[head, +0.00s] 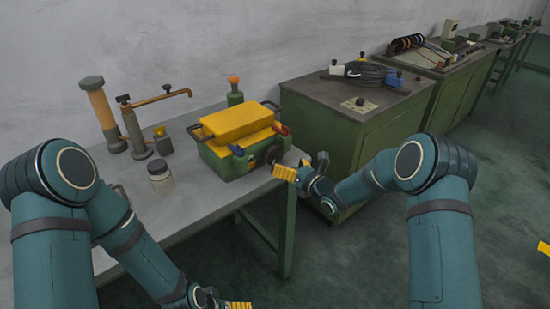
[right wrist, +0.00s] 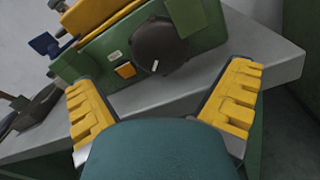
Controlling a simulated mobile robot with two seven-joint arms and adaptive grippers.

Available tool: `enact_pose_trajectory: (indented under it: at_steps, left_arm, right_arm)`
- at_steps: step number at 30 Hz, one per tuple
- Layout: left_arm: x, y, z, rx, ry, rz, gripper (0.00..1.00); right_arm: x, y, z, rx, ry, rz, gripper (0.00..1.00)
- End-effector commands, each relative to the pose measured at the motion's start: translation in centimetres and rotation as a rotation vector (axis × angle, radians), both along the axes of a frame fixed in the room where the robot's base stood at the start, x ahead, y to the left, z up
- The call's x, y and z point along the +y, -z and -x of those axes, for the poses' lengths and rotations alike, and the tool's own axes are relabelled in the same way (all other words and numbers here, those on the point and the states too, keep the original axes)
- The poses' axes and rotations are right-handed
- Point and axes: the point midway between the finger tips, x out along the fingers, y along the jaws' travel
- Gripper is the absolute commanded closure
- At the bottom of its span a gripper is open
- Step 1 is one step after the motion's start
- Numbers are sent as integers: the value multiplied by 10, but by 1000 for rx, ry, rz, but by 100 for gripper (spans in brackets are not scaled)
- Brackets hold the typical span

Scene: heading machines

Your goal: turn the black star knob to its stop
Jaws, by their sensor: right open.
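The black star knob (head: 272,154) is on the front side of a green machine (head: 228,164) with a yellow top. In the right wrist view the knob (right wrist: 158,44) looks dark and round, with a white mark near its lower edge. My right gripper (head: 292,169) is just in front of the knob, at the table corner. In the right wrist view its yellow fingers (right wrist: 160,88) are spread wide, with nothing between them, and the knob lies beyond the gap. My left gripper (head: 236,304) is cut off by the bottom edge of the head view; its opening is hidden.
The machine stands near the right end of a grey table (head: 210,205). Left of it are a jar (head: 160,178) and several upright tools. An orange button (right wrist: 125,70) sits beside the knob. A green cabinet (head: 325,125) stands to the right, with floor between.

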Motion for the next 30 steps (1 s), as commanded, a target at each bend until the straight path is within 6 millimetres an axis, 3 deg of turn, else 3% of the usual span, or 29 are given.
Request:
enact_pose_trajectory:
  at_steps: [9,23,28,30]
  left_arm:
    - [0,5,-1,-3,-1,0,0]
    - [0,6,-1,-3,-1,0,0]
    - [0,6,-1,-3,-1,0,0]
    - [0,6,-1,-3,-1,0,0]
  right_arm:
    - [31,1,-40,0,-1,-1,0]
    - [37,0,-48,2,1,-1,0]
    - [37,0,-48,2,1,-1,60]
    - [37,0,-48,2,1,-1,63]
